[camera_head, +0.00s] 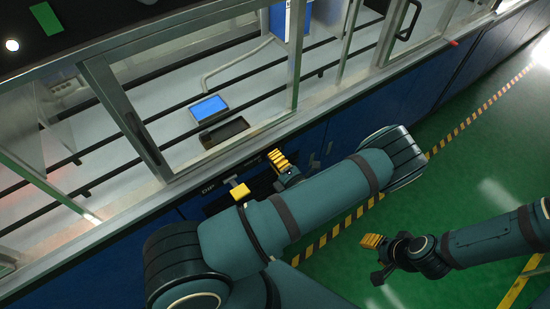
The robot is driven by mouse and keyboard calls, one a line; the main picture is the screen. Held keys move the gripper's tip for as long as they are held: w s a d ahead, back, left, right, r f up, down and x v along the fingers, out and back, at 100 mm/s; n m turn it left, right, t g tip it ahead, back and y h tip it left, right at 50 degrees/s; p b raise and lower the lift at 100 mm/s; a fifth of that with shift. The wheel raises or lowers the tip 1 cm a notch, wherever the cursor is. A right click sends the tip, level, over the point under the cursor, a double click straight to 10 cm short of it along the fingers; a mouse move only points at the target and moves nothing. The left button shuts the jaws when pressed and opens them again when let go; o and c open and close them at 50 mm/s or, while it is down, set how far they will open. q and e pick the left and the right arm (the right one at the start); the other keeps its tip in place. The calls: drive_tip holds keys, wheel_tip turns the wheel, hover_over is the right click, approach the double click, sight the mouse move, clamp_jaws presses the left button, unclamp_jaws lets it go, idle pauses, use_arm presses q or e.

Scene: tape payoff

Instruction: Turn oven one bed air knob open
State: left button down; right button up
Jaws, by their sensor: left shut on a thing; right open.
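My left gripper (280,161), with ribbed yellow finger pads, is at the dark control panel (215,203) on the blue front of the machine. It is shut on what looks like a panel knob, mostly hidden by its fingers and wrist. I cannot read which knob it is or how far it is turned. My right gripper (377,258) is open and empty over the green floor, well away from the panel.
Above the panel is a glazed enclosure with metal frames (125,118) and dark rails. A small blue screen (209,108) sits inside. A yellow-black floor stripe (470,122) runs along the machine. Green floor (465,185) at right is clear.

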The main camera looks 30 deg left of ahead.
use_arm(q)
drive_tip(key=c, duration=0.6)
unclamp_jaws()
drive_tip(key=shift+c, duration=0.2)
drive_tip(key=v, duration=1.2)
